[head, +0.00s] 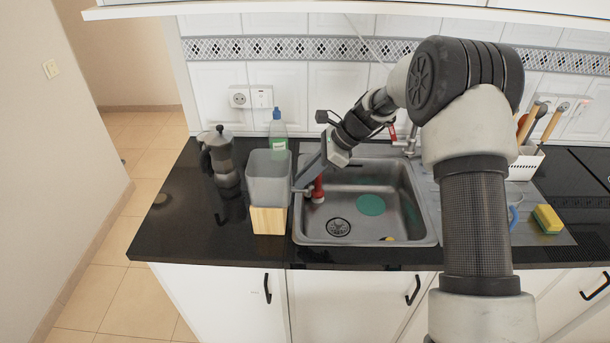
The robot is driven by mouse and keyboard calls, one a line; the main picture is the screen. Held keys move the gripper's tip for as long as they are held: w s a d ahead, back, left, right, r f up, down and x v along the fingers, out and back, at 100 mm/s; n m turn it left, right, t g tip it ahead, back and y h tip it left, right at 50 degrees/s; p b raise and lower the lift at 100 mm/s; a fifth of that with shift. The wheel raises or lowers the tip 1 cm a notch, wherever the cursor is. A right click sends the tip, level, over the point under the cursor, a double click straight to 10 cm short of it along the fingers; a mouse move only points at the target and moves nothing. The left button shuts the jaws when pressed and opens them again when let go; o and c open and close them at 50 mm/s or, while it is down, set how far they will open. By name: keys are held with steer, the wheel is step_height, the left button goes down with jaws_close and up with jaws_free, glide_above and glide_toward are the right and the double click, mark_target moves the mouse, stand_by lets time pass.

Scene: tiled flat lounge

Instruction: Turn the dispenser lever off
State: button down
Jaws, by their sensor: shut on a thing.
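The dispenser (268,182) is a grey translucent tank on a light wooden base, standing upright on the black counter at the left edge of the sink. Its small tap with the lever (299,189) sticks out from the tank's right side, over the sink rim. My gripper (306,181) reaches down from the upper right to this tap and is shut on the lever. The fingertips and lever are small and overlap, so the lever's exact angle cannot be told.
The steel sink (400,225) holds a green disc (371,205) and a red object (318,190) just beside my gripper. A sponge (547,219) lies at right.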

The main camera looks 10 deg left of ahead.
steer(key=c, duration=1.7)
jaws_free()
steer(key=shift+f, duration=0.1)
steer(key=v, duration=1.7)
steer(key=shift+d+r, duration=0.15)
steer(key=shift+r, duration=0.05)
steer(key=shift+r, duration=0.1)
